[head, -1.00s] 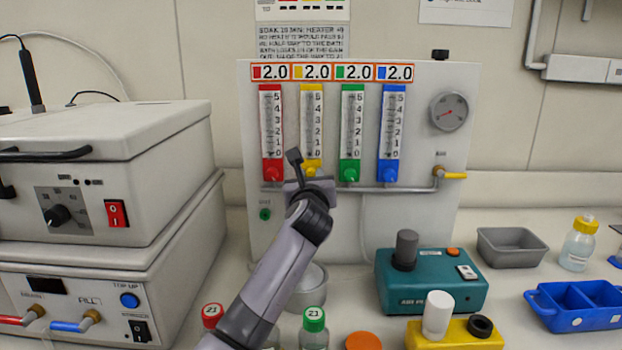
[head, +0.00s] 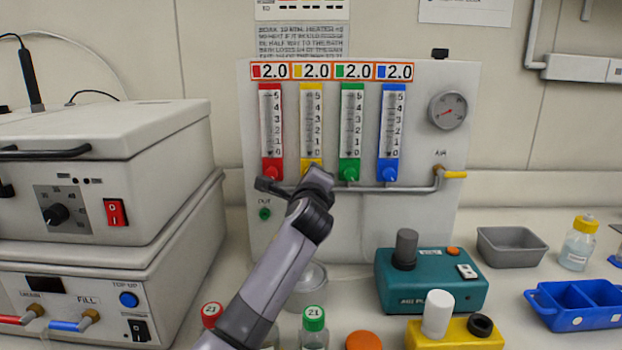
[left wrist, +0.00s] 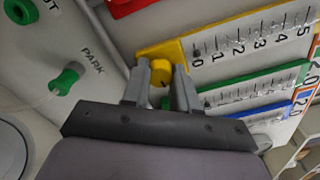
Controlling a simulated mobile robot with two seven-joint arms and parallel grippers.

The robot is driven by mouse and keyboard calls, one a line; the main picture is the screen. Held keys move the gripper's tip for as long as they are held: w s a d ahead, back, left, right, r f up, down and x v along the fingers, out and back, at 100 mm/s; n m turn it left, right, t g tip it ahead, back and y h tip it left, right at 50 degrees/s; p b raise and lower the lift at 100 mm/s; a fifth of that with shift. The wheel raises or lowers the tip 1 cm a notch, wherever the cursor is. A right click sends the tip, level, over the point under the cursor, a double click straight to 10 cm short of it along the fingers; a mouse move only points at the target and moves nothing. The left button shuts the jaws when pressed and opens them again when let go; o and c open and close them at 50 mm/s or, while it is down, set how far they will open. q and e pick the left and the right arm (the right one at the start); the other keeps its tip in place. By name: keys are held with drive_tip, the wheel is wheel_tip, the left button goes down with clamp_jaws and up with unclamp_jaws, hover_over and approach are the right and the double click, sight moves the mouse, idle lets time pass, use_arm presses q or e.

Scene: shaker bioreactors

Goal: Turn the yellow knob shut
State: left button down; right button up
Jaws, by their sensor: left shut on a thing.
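The yellow knob (left wrist: 160,72) sits at the foot of the yellow flowmeter (head: 311,120), whose scale runs 0 to 5. In the left wrist view the two fingers of my left gripper (left wrist: 159,82) stand on either side of the knob and are shut on it. In the head view my left gripper (head: 314,177) is at the bottom of the yellow flowmeter, and my wrist hides most or all of the knob. The label above the yellow flowmeter (head: 312,72) reads 2.0. My right gripper is not in view.
The red knob (head: 272,173) is close on the left, the green (head: 350,173) and blue (head: 388,173) knobs on the right. A metal pipe (head: 410,190) runs below them.

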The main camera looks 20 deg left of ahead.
use_arm(q)
drive_tip(key=n+b, duration=0.5)
drive_tip(key=n, duration=1.1)
drive_tip(key=shift+n, duration=0.4)
idle(0.3)
drive_tip(key=c, duration=0.9)
unclamp_jaws()
drive_tip(key=shift+r, duration=0.1)
